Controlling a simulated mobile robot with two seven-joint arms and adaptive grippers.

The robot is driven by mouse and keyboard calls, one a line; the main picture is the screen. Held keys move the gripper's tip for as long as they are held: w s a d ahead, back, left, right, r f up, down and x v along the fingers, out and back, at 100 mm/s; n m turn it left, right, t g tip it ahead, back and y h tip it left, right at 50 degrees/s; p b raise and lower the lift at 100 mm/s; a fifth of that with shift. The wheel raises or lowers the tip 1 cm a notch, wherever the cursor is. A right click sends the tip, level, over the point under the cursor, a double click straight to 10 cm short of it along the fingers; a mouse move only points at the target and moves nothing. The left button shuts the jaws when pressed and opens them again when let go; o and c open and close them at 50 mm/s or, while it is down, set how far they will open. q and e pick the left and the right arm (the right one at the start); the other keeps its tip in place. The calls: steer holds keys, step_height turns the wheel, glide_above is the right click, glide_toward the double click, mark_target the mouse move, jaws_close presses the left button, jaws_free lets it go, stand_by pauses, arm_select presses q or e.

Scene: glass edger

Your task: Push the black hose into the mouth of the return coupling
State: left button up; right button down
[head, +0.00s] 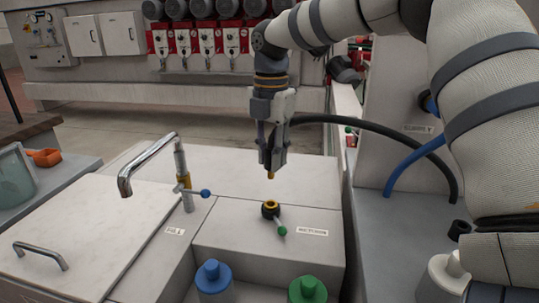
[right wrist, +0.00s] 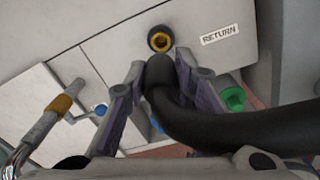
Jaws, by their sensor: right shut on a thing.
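The return coupling (head: 269,209) is a dark ring with a brass-coloured mouth on top of the white cabinet, with a green-tipped lever beside it. It also shows in the right wrist view (right wrist: 160,39). My right gripper (head: 271,163) points down above the coupling, shut on the black hose (head: 385,132). A brass-coloured tip shows just below the fingers, apart from the coupling with a clear gap. In the right wrist view the hose (right wrist: 205,127) bends between the fingers, its end near the coupling's mouth in the picture. My left gripper is not in view.
A RETURN label (head: 312,231) lies right of the coupling. A curved metal spout (head: 148,162) with a blue-tipped lever stands to the left. A blue-capped bottle (head: 213,279) and a green-capped bottle (head: 307,290) stand in front. A blue hose (head: 413,163) is at right.

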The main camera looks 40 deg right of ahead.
mark_target(271, 178)
steer(key=shift+s+a+r, duration=0.1)
steer(key=shift+s+r, duration=0.05)
steer(key=shift+r, duration=0.05)
steer(key=shift+f, duration=3.15)
steer(key=shift+f, duration=1.85)
steer(key=c, duration=1.3)
jaws_free()
steer(key=shift+r, duration=0.1)
step_height(271, 178, up, 12)
steer(key=shift+f, duration=0.1)
